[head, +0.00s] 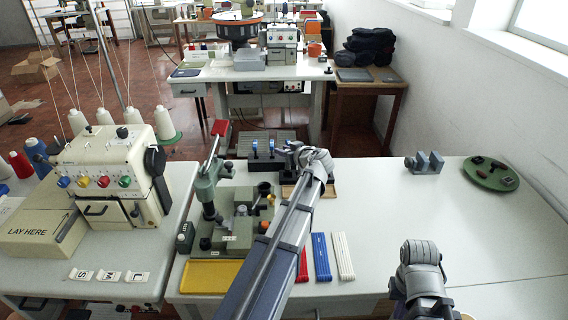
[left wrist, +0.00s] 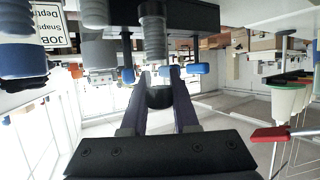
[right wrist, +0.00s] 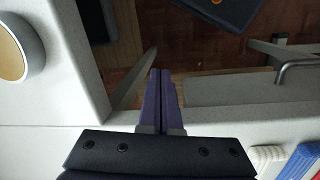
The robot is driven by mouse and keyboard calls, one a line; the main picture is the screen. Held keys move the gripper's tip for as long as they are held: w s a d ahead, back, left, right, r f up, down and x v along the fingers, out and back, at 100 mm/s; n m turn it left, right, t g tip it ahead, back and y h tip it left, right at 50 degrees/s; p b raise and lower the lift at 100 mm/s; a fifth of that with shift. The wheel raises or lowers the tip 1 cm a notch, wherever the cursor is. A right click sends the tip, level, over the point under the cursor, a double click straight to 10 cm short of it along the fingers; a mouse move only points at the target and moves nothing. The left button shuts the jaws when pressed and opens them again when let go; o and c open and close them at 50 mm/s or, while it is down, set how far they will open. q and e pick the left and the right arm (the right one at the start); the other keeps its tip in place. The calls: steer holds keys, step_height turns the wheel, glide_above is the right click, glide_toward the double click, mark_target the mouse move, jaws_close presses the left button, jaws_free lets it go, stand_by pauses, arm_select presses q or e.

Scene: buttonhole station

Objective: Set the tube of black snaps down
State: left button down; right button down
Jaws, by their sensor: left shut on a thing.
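My left gripper (head: 288,153) is at the black rack (head: 262,164) at the back of the table. In the left wrist view its fingertips (left wrist: 160,92) are closed around a dark, round-ended piece (left wrist: 160,97), which I take for the tube of black snaps. The view is upside down. A grey ribbed cylinder (left wrist: 153,42) lines up with the dark piece; I cannot tell whether they are one thing, or whether the tube rests in the rack. Blue-ended posts stand on both sides. My right gripper (right wrist: 160,100) is shut and empty near the table's front edge.
A green press (head: 225,215) stands left of my left arm, with a yellow tray (head: 210,274) in front. Red, blue and white strips (head: 342,256) lie right of the arm. A grey block (head: 425,163) and a green round tray (head: 490,174) are farther right. The table between is clear.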

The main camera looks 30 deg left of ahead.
arm_select(q)
steer(key=shift+f+b, duration=1.75)
steer(key=shift+f, duration=0.05)
steer(key=shift+f, duration=0.2)
steer(key=c, duration=0.9)
jaws_free()
steer(key=shift+r, duration=0.1)
steer(key=shift+c, duration=0.2)
steer(key=shift+r, duration=0.1)
steer(key=shift+s+d+r, duration=0.2)
steer(key=shift+d+r, duration=0.05)
steer(key=p+v, duration=0.4)
steer(key=v, duration=0.7)
steer(key=shift+d+p, duration=0.2)
steer(key=shift+p, duration=0.1)
